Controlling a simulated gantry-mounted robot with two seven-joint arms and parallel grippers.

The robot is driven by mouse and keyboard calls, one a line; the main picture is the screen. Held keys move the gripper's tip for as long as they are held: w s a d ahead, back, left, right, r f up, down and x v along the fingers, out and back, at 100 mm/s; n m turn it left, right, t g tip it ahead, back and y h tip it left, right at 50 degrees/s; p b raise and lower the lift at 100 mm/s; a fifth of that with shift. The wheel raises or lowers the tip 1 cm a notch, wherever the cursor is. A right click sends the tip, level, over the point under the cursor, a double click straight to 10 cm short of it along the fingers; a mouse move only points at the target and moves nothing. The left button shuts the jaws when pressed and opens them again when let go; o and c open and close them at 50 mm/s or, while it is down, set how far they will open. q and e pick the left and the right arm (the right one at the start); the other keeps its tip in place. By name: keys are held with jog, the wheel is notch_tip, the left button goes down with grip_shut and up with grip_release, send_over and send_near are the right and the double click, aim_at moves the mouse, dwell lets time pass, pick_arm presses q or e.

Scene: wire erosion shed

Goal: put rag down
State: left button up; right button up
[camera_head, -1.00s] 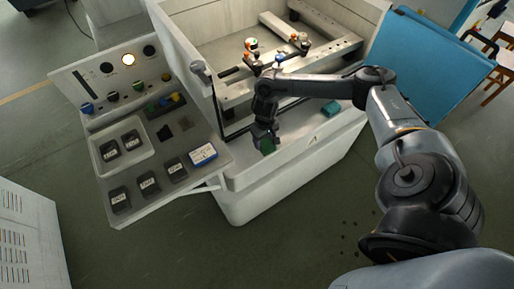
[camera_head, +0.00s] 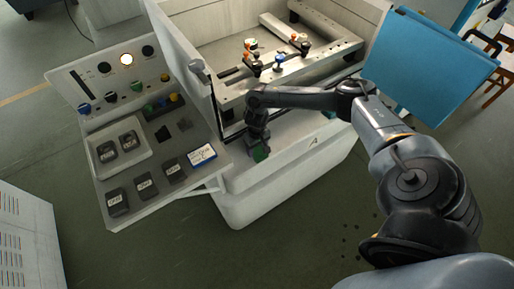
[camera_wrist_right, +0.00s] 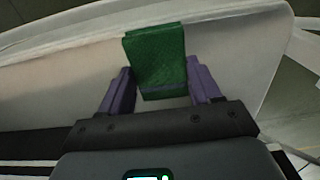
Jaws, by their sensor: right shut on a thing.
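The green rag (camera_head: 261,154) is a small folded cloth over the white front ledge (camera_head: 290,150) of the machine. My right gripper (camera_head: 258,148) points down at the ledge with the rag between its fingers. In the right wrist view the rag (camera_wrist_right: 157,62) stands out past the purple fingertips of the right gripper (camera_wrist_right: 160,92), with the pale ledge behind it. I cannot tell whether the rag touches the ledge. My left gripper is not in view.
The open machine tank (camera_head: 225,45) with clamps is behind. A teal item (camera_head: 330,113) is partly hidden by my arm. The ledge right of the gripper is clear.

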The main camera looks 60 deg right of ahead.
aim_at(257, 150)
jog(key=shift+f, duration=0.15)
jog(key=o, duration=0.9)
jog(key=shift+o, duration=0.2)
notch_tip(257, 150, up, 12)
jog(key=p, duration=0.2)
jog(key=shift+r+p, duration=0.2)
jog(key=shift+p, duration=0.1)
